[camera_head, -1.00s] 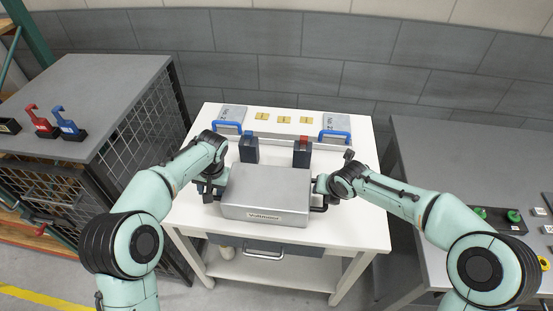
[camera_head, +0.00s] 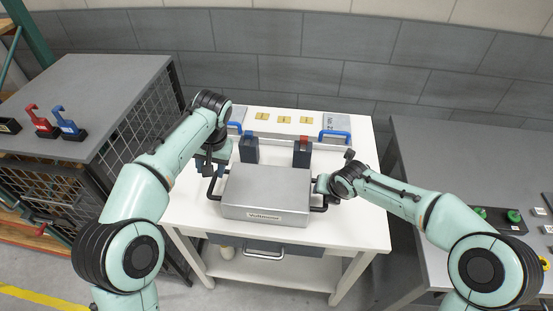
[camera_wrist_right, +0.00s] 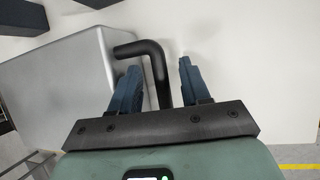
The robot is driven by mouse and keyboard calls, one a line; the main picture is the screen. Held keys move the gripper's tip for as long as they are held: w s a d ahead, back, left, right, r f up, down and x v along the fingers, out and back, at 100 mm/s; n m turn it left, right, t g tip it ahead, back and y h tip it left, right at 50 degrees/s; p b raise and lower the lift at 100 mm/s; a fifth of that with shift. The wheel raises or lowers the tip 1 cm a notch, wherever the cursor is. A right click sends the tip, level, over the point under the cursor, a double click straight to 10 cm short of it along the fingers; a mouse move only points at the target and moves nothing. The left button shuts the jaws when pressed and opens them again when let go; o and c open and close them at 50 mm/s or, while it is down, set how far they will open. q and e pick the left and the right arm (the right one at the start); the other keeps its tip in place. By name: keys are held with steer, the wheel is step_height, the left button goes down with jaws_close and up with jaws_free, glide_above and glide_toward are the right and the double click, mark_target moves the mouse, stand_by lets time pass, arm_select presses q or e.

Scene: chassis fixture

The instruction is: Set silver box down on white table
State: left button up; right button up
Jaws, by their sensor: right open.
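The silver box (camera_head: 265,190) sits flat on the white table (camera_head: 350,225), with a label on its front and a black handle on each side. Its left handle (camera_head: 213,188) is clear of my left gripper (camera_head: 210,168), which is behind and above it; its fingers are too small to read. My right gripper (camera_head: 323,186) is at the right handle. In the right wrist view, my right gripper (camera_wrist_right: 158,82) is open, with the black handle (camera_wrist_right: 155,62) between its two blue fingers. The silver box (camera_wrist_right: 60,85) also shows there, left of the fingers.
Behind the box stand a blue-topped dark block (camera_head: 249,150) and a red-topped dark block (camera_head: 301,153). Grey cases with blue handles, one at the back right (camera_head: 336,127), and yellow tags (camera_head: 284,119) lie farther back. The table's front right is clear.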

steer(key=v, duration=1.1)
steer(key=shift+s+r, duration=0.2)
steer(key=shift+r, duration=0.15)
